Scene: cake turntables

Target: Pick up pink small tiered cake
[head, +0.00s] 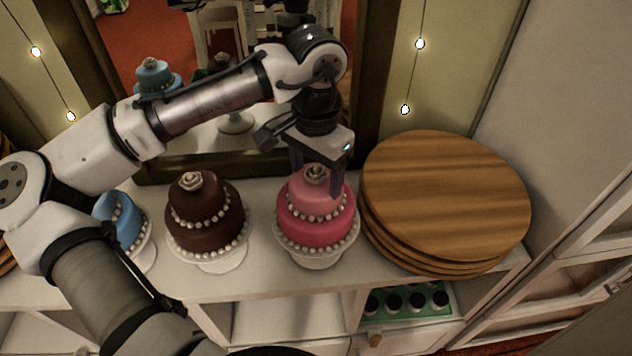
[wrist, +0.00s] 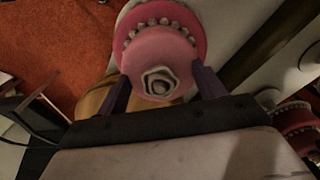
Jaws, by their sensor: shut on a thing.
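The pink small tiered cake (head: 316,218) has two tiers, pearl trim and a rose on top. It stands upright on a white stand (head: 318,254) on the shelf, between the brown cake and the wooden boards. My gripper (head: 318,182) reaches down from above, with its fingers on either side of the cake's upper tier. In the wrist view the pink cake (wrist: 160,55) sits between the two dark fingers (wrist: 160,88), which are shut on its upper tier. I cannot tell whether the stand has left the shelf.
A brown tiered cake (head: 206,222) stands close on the left, and a blue cake (head: 122,222) is beyond it, partly hidden by my arm. A stack of round wooden boards (head: 445,195) is close on the right. A framed mirror (head: 235,140) stands behind.

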